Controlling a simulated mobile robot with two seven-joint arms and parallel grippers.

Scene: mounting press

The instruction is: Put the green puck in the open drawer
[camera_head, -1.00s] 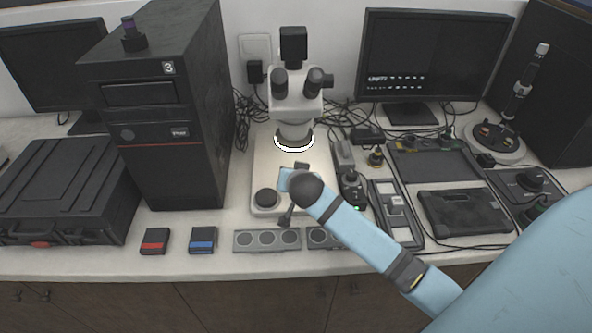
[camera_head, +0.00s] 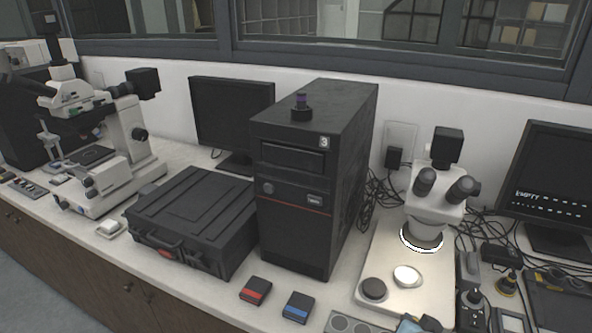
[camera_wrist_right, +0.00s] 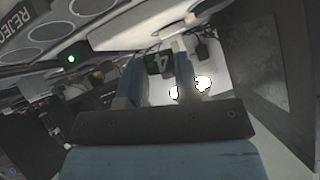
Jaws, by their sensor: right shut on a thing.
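No green puck can be made out in either view, and no open drawer shows. I cannot tell whether this is the puck. In the head view only a bit of blue and black, likely my right gripper (camera_head: 412,325), shows at the bottom edge. My left gripper is in neither view.
A black tower marked 3 (camera_head: 310,190) stands mid-bench, with a black case (camera_head: 195,215) to its left. A stereo microscope (camera_head: 435,205) stands at right. A red-striped box (camera_head: 256,290) and blue-striped box (camera_head: 298,307) lie near the front edge.

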